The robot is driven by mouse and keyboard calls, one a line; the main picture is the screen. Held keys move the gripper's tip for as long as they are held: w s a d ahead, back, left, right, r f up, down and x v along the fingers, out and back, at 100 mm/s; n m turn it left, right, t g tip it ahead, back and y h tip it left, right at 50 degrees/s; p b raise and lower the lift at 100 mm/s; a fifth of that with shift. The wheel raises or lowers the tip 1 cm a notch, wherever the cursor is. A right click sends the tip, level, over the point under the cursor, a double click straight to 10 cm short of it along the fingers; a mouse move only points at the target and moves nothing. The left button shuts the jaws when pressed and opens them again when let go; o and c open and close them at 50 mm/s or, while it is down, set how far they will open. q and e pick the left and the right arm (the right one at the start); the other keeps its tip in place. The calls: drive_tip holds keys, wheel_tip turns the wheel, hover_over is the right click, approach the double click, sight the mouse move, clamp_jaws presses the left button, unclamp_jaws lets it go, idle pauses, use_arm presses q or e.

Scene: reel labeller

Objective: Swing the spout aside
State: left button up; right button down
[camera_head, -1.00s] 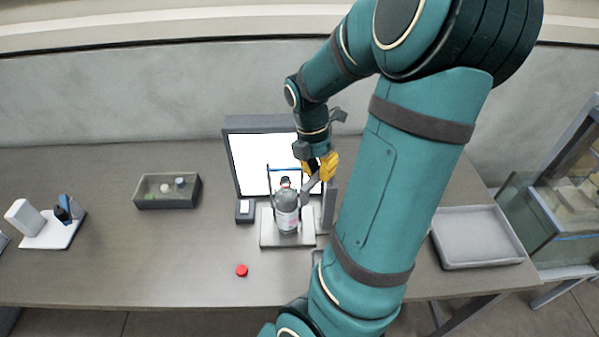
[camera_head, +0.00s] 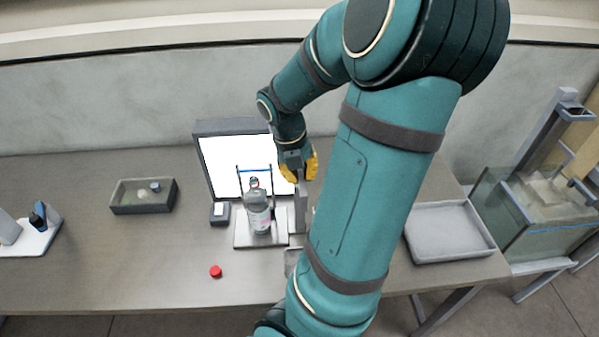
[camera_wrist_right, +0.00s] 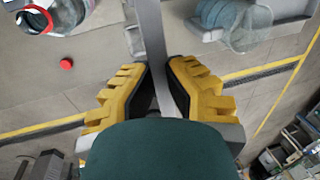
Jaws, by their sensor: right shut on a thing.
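A clear bottle (camera_head: 258,214) with a pale label stands upright on the light base plate (camera_head: 243,240) of the labeller. Its neck is within a thin dark frame with a blue crossbar. In the right wrist view the bottle (camera_wrist_right: 62,14) shows at the upper left. My right gripper (camera_head: 299,172) is at the top of the grey post, right of the bottle. It is shut on the grey spout bar (camera_wrist_right: 151,40), which runs between its yellow fingers in the right wrist view. The spout is to the bottle's right. My left gripper is out of view.
A red cap (camera_head: 216,271) lies on the table front. A lit white panel (camera_head: 222,163) stands behind the bottle. A small dark bin (camera_head: 143,208) is at left, a grey tray (camera_head: 487,250) at right. My right arm covers the table right of the post.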

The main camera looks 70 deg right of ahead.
drive_tip(key=shift+s+a+f, duration=0.15)
idle(0.3)
drive_tip(key=c, duration=1)
unclamp_jaws()
drive_tip(key=shift+o, duration=0.2)
drive_tip(key=shift+r, duration=0.2)
drive_tip(key=shift+w+r, duration=0.2)
drive_tip(key=shift+r, duration=0.1)
wheel_tip(320, 180, up, 11)
drive_tip(key=w, duration=0.1)
drive_tip(key=shift+w+a, duration=0.35)
drive_tip(key=shift+w, duration=0.05)
